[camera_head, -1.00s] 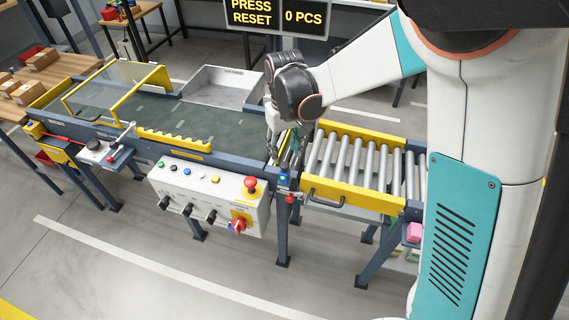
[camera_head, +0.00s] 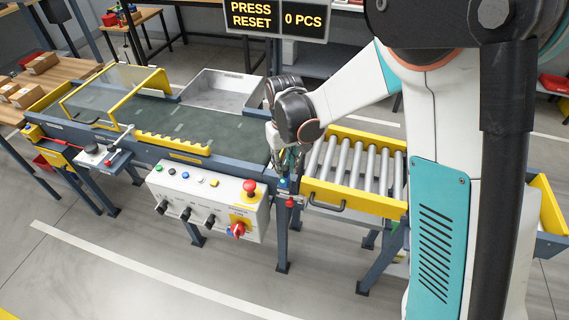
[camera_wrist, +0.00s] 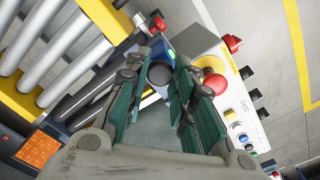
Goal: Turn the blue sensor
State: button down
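The blue sensor (camera_head: 284,183) is small and sits at the corner post between the dark belt and the roller section, above a red knob (camera_head: 290,201). In the wrist view a blue part (camera_wrist: 171,52) shows just beyond the fingertips, with a dark round end (camera_wrist: 160,73) facing me. My gripper (camera_head: 282,160) is right over that corner in the head view, pointing down. In the wrist view my gripper (camera_wrist: 160,80) is open, its teal-padded fingers on either side of the dark round end. I cannot tell whether they touch it.
A control box (camera_head: 207,203) with a red emergency button (camera_head: 250,187), coloured buttons and a red rotary switch (camera_head: 237,230) is close by on the left. The yellow-railed roller conveyor (camera_head: 350,172) is on the right. A display (camera_head: 276,17) reads "PRESS RESET" and "0 PCS".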

aim_at(284, 168)
jog(key=shift+n, duration=0.5)
jog(key=c, duration=1.3)
grip_release()
jog(key=shift+c, duration=0.2)
jog(key=shift+r, duration=0.1)
notch_tip(284, 168, up, 12)
